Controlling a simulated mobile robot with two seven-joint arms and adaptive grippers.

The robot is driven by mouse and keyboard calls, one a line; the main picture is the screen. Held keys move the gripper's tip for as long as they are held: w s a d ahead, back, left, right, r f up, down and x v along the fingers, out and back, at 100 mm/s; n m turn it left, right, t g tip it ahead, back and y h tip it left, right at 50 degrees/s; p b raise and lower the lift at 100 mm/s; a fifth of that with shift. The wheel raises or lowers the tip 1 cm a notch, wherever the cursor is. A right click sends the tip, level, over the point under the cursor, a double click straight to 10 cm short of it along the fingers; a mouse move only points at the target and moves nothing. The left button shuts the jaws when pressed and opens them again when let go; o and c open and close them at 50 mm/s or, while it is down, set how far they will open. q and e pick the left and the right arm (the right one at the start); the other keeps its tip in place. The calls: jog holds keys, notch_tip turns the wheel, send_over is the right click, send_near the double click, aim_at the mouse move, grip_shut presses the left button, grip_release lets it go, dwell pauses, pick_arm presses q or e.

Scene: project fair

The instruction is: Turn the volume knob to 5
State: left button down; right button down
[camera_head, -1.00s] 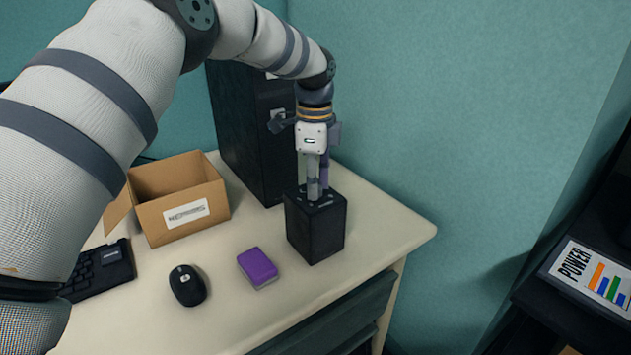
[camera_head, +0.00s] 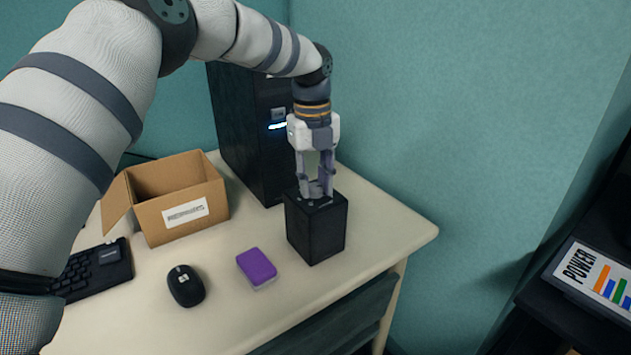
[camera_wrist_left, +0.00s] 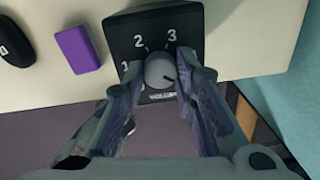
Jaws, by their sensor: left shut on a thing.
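The volume box (camera_head: 316,232) is a black block standing near the table's right edge. In the left wrist view its top face (camera_wrist_left: 190,25) shows the numbers 1, 2 and 3 around a round grey knob (camera_wrist_left: 159,71), with lettering below it, partly covered. A short dark mark on the knob points to the lower right. Any further numbers are hidden behind the right finger. My left gripper (camera_head: 317,190) points straight down on the box top. In the wrist view its fingers (camera_wrist_left: 160,82) are shut on the knob, one on each side. My right gripper is not in view.
A purple block (camera_head: 257,265) and a black mouse (camera_head: 186,285) lie left of the box. An open cardboard box (camera_head: 190,218), a keyboard (camera_head: 90,272) and a black computer tower (camera_head: 237,135) stand farther left and behind. A teal wall rises behind the table.

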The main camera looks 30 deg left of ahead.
aim_at(313, 187)
pick_arm(q)
jog(key=shift+m, duration=0.8)
jog(key=c, duration=1.3)
grip_release()
jog(key=shift+r, duration=0.1)
notch_tip(313, 187, up, 12)
jog(key=shift+s, duration=0.15)
jog(key=shift+a, duration=0.1)
